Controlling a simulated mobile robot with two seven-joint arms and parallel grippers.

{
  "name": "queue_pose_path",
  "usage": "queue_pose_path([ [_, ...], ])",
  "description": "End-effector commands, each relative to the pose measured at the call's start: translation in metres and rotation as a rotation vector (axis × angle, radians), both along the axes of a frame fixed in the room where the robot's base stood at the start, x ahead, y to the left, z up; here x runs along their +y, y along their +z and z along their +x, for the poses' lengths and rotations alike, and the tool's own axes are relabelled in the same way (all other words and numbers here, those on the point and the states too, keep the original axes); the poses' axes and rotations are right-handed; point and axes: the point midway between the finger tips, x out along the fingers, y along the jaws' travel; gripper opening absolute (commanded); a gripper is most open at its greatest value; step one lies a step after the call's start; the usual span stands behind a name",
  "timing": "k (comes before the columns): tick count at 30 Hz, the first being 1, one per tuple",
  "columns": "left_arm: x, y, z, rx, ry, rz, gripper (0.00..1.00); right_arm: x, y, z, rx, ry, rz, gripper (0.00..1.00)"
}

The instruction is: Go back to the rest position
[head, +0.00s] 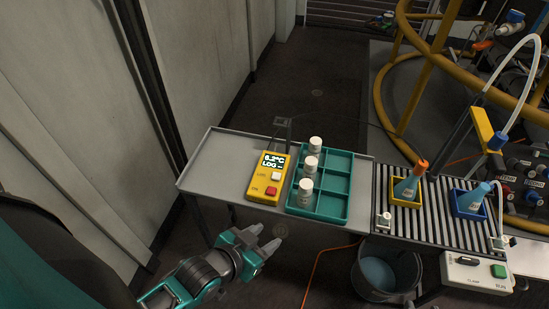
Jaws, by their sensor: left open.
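My left gripper (269,241) shows at the lower middle of the head view. It is open and empty, in front of the near edge of the grey metal table (215,165) and apart from everything on it. My left arm comes in from the lower left. My right gripper is not in view.
On the table are a yellow meter (257,188) and a teal compartment tray (333,205) with three white bottles in its left column. A roller conveyor (438,215) at right carries yellow and blue trays with flasks. A bucket (384,272) stands below. Wall panels line the left.

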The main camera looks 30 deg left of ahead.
Motion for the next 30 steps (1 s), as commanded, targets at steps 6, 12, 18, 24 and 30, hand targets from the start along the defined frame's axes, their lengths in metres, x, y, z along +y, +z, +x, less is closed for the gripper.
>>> queue_pose_path([
  [6, 0.0000, 0.0000, 0.0000, 0.000, 0.000, 0.000, 0.24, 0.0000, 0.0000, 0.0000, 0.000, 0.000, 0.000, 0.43],
  [12, 0.0000, 0.0000, 0.0000, 0.000, 0.000, 0.000, 0.05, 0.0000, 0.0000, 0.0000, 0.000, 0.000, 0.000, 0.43],
  [18, 0.0000, 0.0000, 0.0000, 0.000, 0.000, 0.000, 0.00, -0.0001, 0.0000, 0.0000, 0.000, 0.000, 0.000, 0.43],
  [24, 0.0000, -0.0001, -0.0001, 0.000, 0.000, 0.000, 0.00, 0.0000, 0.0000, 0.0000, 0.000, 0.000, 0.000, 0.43],
  [30, 0.0000, -0.0001, -0.0001, 0.000, 0.000, 0.000, 0.00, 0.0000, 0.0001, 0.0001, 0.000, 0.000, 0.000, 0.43],
])
